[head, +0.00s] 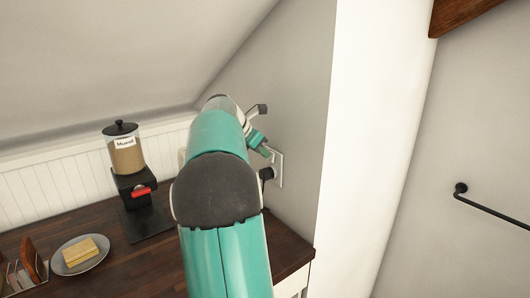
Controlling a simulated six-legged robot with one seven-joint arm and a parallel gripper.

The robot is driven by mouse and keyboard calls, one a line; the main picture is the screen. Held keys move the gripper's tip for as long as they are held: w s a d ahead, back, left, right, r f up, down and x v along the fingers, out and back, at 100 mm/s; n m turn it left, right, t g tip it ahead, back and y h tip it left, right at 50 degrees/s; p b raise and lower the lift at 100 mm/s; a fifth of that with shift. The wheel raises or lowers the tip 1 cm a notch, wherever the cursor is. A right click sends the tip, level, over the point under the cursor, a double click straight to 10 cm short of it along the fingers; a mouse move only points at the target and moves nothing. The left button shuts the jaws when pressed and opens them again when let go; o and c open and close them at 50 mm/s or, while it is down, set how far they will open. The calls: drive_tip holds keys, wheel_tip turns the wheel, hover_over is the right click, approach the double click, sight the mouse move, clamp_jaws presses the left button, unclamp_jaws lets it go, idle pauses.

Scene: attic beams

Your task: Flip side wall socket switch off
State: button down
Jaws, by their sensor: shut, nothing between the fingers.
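The white side wall socket (279,168) is on the grey side wall, just above the right end of the wooden counter. My arm partly covers its left side, and its switch is too small to make out. My gripper (267,153) is at the socket's upper left edge, small and partly hidden behind my teal arm. Its fingers look closed, with nothing seen between them. I cannot tell whether it touches the socket.
The dark wooden counter (115,262) holds a muesli dispenser (127,157), a plate (62,262) with a yellow block (80,251), and a toast rack (27,270). A white wall edge (365,150) stands right of the socket. A black handrail (492,210) is farther right.

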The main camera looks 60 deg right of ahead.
drive_tip(key=f+v, duration=0.1)
drive_tip(key=v, duration=1.1)
drive_tip(key=shift+w+a, duration=0.35)
drive_tip(key=shift+a, duration=0.1)
drive_tip(key=shift+a, duration=0.1)
drive_tip(key=shift+f+y, duration=0.4)
drive_tip(key=shift+f, duration=0.25)
